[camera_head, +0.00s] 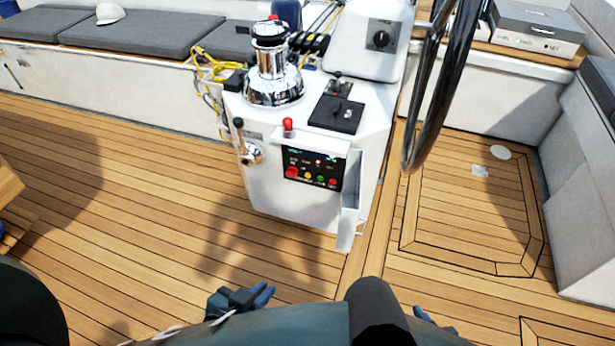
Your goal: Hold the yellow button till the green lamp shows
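A black control panel (313,169) is set into the front of the white console, under a small white ledge. A small yellow button (308,176) sits in its lower row, between a larger red button (291,172) and a green button (320,180). A small red light (318,162) glows in the upper part of the panel; I see no clearly lit green lamp. My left gripper (265,294) is low in front of the console, well apart from the panel, its fingers slightly spread and empty. My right gripper (424,315) is mostly hidden behind my own body.
An open white flap (349,200) stands out at the panel's right side. A red-knobbed lever (288,126) rises above the panel, and a black-knobbed lever (239,124) is to its left. The steering wheel (438,95) stands at the right. The wooden deck (140,220) is clear at left.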

